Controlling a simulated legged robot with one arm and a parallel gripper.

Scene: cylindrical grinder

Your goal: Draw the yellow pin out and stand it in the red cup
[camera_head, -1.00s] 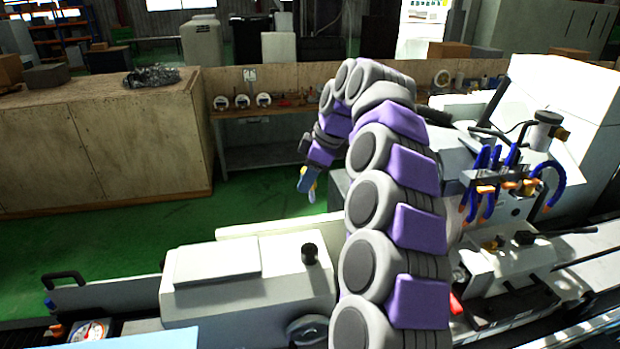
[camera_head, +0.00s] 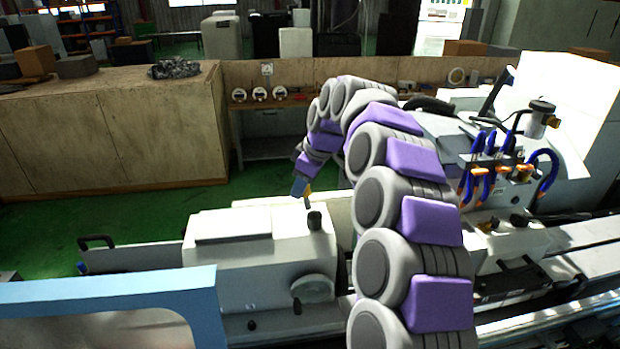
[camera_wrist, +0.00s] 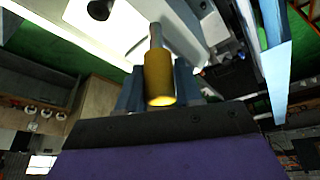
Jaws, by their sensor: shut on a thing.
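My gripper (camera_head: 300,187) is above the back edge of the white machine housing (camera_head: 255,260), near its black knob (camera_head: 314,220). In the wrist view my gripper (camera_wrist: 158,88) is shut on the yellow pin (camera_wrist: 158,76), with one finger on each side of the yellow part. A thin grey shank extends from the yellow part, away from the wrist. The pin (camera_head: 308,188) shows only as a small yellow patch at the fingertips in the head view. I cannot make out the red cup; my arm covers part of the machine.
A light-blue frame (camera_head: 110,291) stands at the front left. The grinder with blue hoses (camera_head: 548,172) stands right of my arm. A wooden cabinet (camera_head: 110,130) and a workbench (camera_head: 285,103) are behind. Green floor lies open between them and the machine.

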